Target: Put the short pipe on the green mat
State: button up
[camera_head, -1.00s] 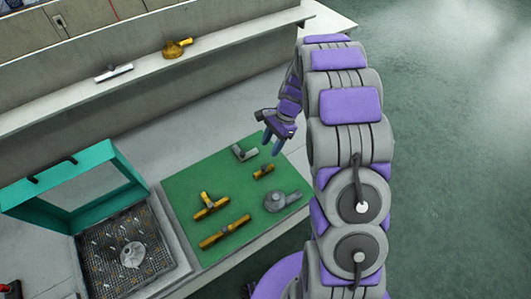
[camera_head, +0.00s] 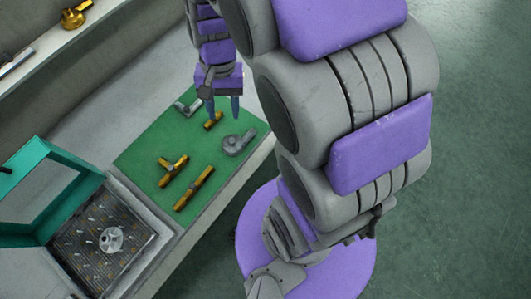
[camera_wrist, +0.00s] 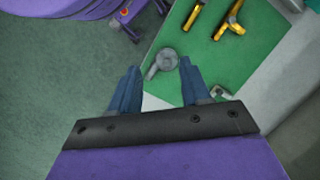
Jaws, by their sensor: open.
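In the head view, a short yellow pipe (camera_head: 213,121) lies on the green mat (camera_head: 137,161), near its back right part. My gripper (camera_head: 222,108) is open and points down over that part of the mat. One finger overlaps the short pipe in the picture; I cannot tell the height gap. In the wrist view, my open gripper (camera_wrist: 158,78) has nothing between its fingers, with the green mat (camera_wrist: 215,60) beyond. The short pipe cannot be made out there; a finger may hide it.
The mat also bears a grey round housing (camera_head: 238,143), a grey elbow (camera_head: 188,106), a yellow tee (camera_head: 172,170) and a long yellow pipe (camera_head: 195,188). A teal-framed case (camera_head: 30,165) stands at left. A shelf (camera_head: 45,60) at the back holds a brass part (camera_head: 76,15).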

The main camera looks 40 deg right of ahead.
jog(key=s+r+n+h, duration=0.2)
jog(key=s+n, duration=0.4)
jog(key=s, duration=1.1)
jog(key=shift+r, duration=0.35)
jog(key=shift+c, duration=0.4)
jog(key=shift+a, duration=0.1)
